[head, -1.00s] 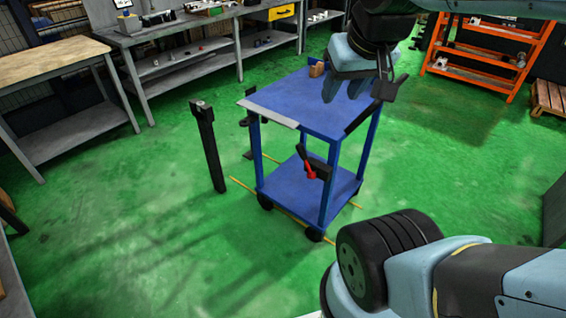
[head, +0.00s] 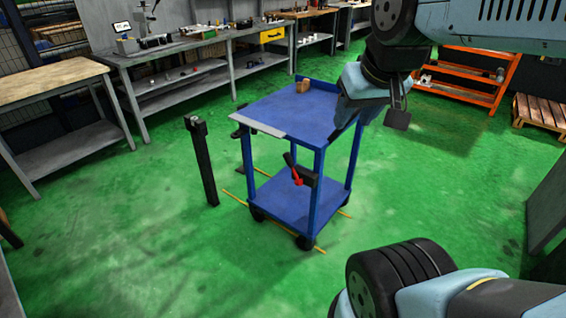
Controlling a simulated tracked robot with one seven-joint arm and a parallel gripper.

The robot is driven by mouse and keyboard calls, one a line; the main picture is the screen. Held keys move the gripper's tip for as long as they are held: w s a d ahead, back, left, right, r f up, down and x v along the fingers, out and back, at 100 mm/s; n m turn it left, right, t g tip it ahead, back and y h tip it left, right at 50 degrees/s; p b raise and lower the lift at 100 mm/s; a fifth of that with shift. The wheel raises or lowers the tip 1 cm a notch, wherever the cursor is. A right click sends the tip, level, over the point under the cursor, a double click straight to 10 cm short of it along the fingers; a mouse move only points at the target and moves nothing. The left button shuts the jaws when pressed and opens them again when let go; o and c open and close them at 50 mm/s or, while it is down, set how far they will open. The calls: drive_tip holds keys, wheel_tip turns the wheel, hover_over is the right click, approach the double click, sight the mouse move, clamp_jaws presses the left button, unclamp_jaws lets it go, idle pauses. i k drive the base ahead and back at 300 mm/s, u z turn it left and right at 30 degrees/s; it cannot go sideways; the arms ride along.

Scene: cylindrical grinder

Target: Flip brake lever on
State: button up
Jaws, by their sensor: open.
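A blue two-shelf cart (head: 312,102) stands on the green floor in the middle of the view. A red lever (head: 296,175), which I take for the brake lever, sits with a black bracket by the cart's front corner post, below the top shelf. It slants up to the left. My gripper (head: 347,112) is above and to the right of the lever, over the right side of the cart top as seen here. It is open and appears empty. Its fingertips are small and partly overlap the cart's edge in the picture.
A black post (head: 202,160) stands left of the cart. A grey workbench (head: 200,50) runs along the back, with a wood-topped table (head: 45,80) at left. An orange shelf (head: 465,75) and a pallet (head: 540,112) are at right. The floor in front is clear.

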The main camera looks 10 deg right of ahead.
sight(288, 157)
drive_tip(key=z, duration=0.05)
drive_tip(key=i, duration=0.9)
drive_tip(key=u, duration=0.2)
drive_tip(key=k, duration=0.9)
drive_tip(key=z, duration=0.25)
drive_tip(key=i, duration=0.95)
drive_tip(key=u, duration=0.9)
